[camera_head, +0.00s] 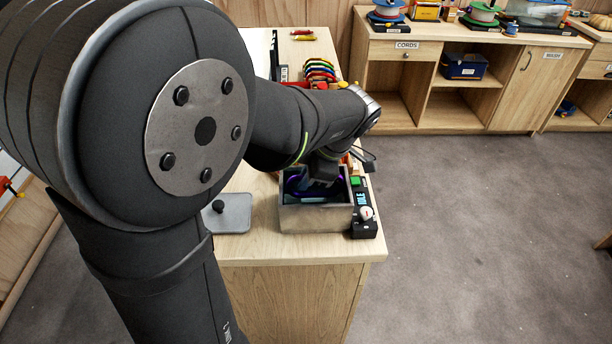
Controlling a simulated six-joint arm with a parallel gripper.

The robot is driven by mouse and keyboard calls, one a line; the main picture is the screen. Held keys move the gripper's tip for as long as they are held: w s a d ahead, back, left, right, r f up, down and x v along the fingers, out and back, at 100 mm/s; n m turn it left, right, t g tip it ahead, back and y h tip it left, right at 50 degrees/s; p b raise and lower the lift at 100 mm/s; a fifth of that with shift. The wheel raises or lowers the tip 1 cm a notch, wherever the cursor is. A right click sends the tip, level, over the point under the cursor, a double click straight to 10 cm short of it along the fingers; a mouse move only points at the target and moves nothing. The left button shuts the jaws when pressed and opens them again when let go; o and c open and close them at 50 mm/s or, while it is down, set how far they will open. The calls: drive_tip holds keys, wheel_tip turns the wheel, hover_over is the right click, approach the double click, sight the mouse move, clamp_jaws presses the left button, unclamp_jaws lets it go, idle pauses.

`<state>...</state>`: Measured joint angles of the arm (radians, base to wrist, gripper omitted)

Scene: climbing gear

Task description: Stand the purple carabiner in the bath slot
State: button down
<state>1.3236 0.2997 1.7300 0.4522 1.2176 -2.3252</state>
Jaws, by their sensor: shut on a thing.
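The bath (315,219) is a grey open-topped box on the near end of the wooden bench, with a dark bluish inside. My gripper (321,182) points down into the bath's opening and is shut on the purple carabiner (294,182). Only purple edges of the carabiner show around the dark gripper, inside the bath's outline. The slot itself is hidden by the gripper and the bath wall, so I cannot tell whether the carabiner is seated in it or how upright it is.
A control box (364,220) with a green button and pale knob stands against the bath's right side. A grey lid (231,214) with a black knob lies to its left. Colourful gear (320,70) stands farther back, partly behind my arm. Wooden shelving (470,85) stands beyond open floor.

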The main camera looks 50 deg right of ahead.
sight(303, 193)
drive_tip(key=shift+f, duration=0.15)
drive_tip(key=shift+f, duration=1.05)
drive_tip(key=shift+f, duration=0.6)
drive_tip(key=c, duration=1.4)
unclamp_jaws()
drive_tip(key=shift+c, duration=0.2)
drive_tip(key=v, duration=1.7)
drive_tip(key=shift+s+r, duration=0.15)
drive_tip(key=shift+s, duration=0.05)
drive_tip(key=shift+d, duration=0.1)
